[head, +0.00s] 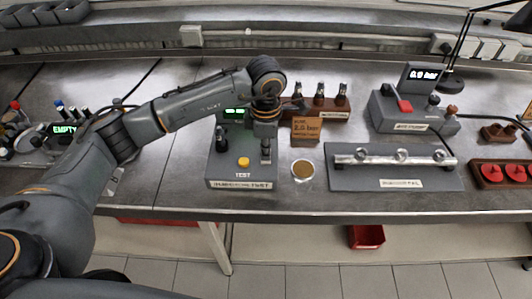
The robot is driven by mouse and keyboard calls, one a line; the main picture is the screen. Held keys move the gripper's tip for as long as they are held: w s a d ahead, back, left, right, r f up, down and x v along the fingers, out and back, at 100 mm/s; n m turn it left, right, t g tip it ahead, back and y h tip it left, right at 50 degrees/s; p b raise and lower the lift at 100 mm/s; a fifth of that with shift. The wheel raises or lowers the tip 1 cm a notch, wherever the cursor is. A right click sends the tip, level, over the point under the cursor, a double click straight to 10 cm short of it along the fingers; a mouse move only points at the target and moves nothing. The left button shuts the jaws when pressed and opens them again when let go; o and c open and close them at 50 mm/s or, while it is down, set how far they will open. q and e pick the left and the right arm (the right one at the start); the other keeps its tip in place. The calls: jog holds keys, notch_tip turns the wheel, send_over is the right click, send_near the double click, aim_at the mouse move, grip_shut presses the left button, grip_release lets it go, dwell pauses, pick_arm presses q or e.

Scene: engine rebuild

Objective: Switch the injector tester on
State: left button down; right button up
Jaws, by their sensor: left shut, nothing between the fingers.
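The injector tester (241,184) is a grey box near the front edge of the bench, left of centre. It has a yellow button (243,162) marked TEST, a dark upright knob or fitting (221,141) on its left side and a green lit display at the back, partly covered by my arm. My left arm reaches in from the left, and my left gripper (266,155) points down over the right side of the tester, to the right of the yellow button. It is shut and empty. I cannot tell whether its fingertips touch the tester. My right gripper is not in view.
A pump unit (400,117) with a red switch reads 0.0 bar. A red bin (367,237) sits below.

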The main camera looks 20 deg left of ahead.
pick_arm(q)
jog(key=shift+r+p, duration=1.2)
jog(key=shift+r, duration=2)
